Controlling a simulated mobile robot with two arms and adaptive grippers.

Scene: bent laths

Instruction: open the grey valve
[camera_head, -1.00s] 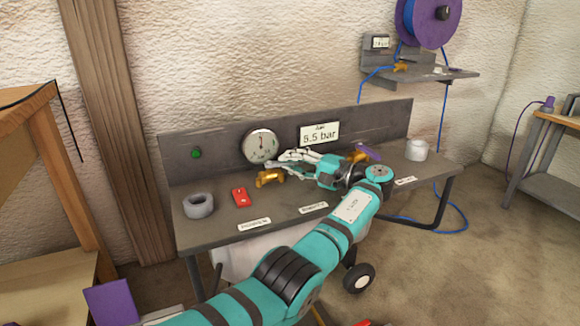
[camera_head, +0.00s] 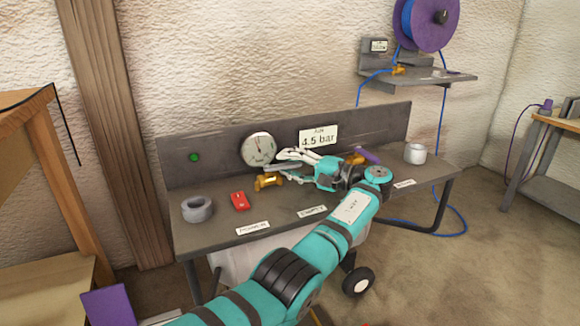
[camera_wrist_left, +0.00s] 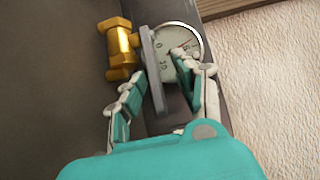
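The grey valve has a brass body (camera_head: 268,181) on the bench below the gauge. In the left wrist view its brass body (camera_wrist_left: 119,48) and flat grey lever (camera_wrist_left: 153,65) show close up. My left gripper (camera_head: 284,160) reaches in from the right at the lever. In the wrist view the fingers of the left gripper (camera_wrist_left: 160,78) are spread, with the lever's end between them. The left finger is very near the lever; I cannot tell if it touches. My right gripper is not in view.
A round gauge (camera_head: 258,149) and a sign (camera_head: 318,138) reading 4.5 bar are at the back panel, with a green lamp (camera_head: 194,157). A purple-handled valve (camera_head: 368,156), white cup (camera_head: 415,153), red box (camera_head: 239,201) and grey ring (camera_head: 197,208) are on the bench (camera_head: 215,235).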

